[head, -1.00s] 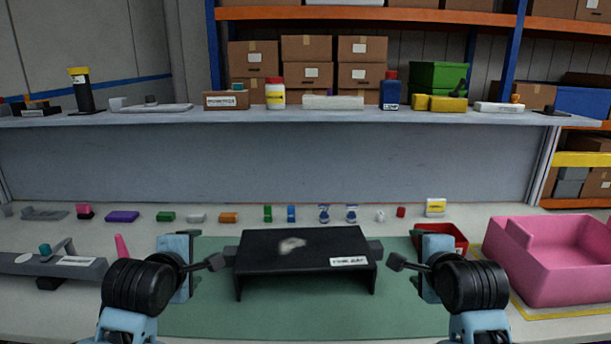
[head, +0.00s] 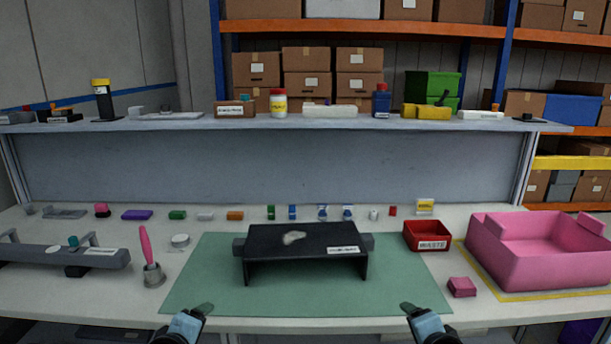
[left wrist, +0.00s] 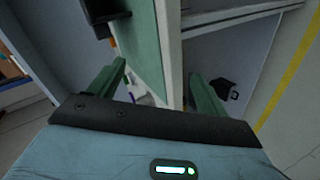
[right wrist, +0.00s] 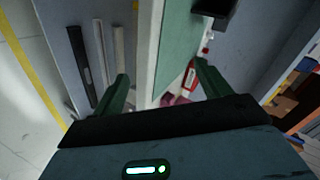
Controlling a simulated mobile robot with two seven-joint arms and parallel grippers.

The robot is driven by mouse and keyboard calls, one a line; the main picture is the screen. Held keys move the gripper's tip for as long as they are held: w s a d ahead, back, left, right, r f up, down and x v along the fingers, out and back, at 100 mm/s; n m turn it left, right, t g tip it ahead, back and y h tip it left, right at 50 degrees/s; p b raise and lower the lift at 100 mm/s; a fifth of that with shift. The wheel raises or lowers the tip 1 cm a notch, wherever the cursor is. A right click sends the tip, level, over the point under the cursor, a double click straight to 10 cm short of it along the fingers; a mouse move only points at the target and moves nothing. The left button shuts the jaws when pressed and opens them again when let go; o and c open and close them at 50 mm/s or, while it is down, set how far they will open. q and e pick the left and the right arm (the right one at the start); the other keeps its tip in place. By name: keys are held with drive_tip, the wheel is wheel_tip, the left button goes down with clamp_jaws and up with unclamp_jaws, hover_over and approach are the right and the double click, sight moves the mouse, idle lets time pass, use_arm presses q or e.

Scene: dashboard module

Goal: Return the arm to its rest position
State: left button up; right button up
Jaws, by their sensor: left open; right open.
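My left gripper (head: 207,309) is at the bottom of the head view, near the front edge of the green mat (head: 205,275). It is open and empty, and its two fingers stand apart in the left wrist view (left wrist: 157,85). My right gripper (head: 408,307) is at the bottom right of the mat's front edge. It is open and empty, with its fingers apart in the right wrist view (right wrist: 161,85). The black dashboard module (head: 268,242) stands on the mat, apart from both grippers.
A pink bin (head: 510,262) stands at the right, with a small pink block (head: 461,287) beside it. A red tray (head: 427,237) is behind the block. A pink-handled brush in a cup (head: 151,268) and a grey fixture (head: 40,255) are at the left. Small parts line the back.

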use_arm(q)
drive_tip(key=s+f+m+g+p, duration=0.25)
drive_tip(key=s+f+m, duration=0.55)
drive_tip(key=s+f, duration=0.9)
use_arm(e)
drive_tip(key=s+f+n+g, duration=0.2)
drive_tip(key=s+f+n, duration=0.6)
drive_tip(key=s+f, duration=0.9)
use_arm(q)
drive_tip(key=s+d+f+m+p, duration=0.1)
drive_tip(key=s+m, duration=0.3)
drive_tip(key=s, duration=0.8)
drive_tip(key=s+f+m+h+p, duration=0.1)
drive_tip(key=s+m+p, duration=0.1)
drive_tip(key=s, duration=1)
drive_tip(key=shift+s+d+f+m+h, duration=0.2)
drive_tip(key=shift+s+d+m+h, duration=0.15)
drive_tip(key=shift+m, duration=0.55)
use_arm(e)
drive_tip(key=s+a+f+n+g+y, duration=0.1)
drive_tip(key=s+n, duration=0.6)
drive_tip(key=s, duration=1.7)
drive_tip(key=shift+s+a+f+n+y, duration=0.4)
drive_tip(key=shift+a+f+y, duration=0.15)
drive_tip(key=shift+f, duration=0.2)
